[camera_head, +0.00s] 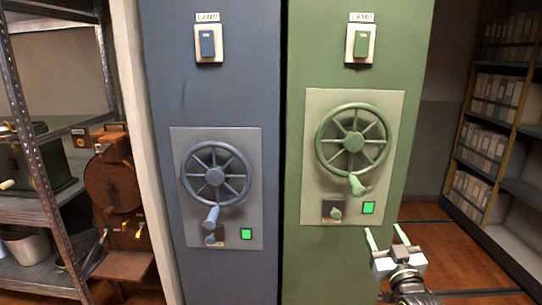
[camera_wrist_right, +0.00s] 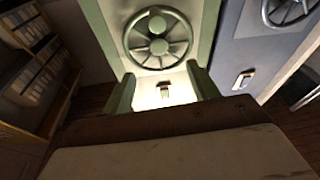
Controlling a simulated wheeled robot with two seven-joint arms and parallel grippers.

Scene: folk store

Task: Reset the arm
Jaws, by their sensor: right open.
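My right gripper (camera_head: 385,240) is in the lower right of the head view, in front of the green cabinet's lower right edge. Its two light green fingers are apart, with nothing between them. In the right wrist view the fingers (camera_wrist_right: 162,92) frame the lower part of the green cabinet's panel, and the gripper looks clear of it. My left gripper is not in view.
A green cabinet (camera_head: 415,50) has a handwheel (camera_head: 353,141), a lit green square (camera_head: 368,207) and a lamp switch (camera_head: 361,43). A blue cabinet (camera_head: 215,100) beside it has a similar wheel (camera_head: 216,174). Shelves with boxes (camera_head: 487,140) stand right, a metal rack (camera_head: 45,180) left.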

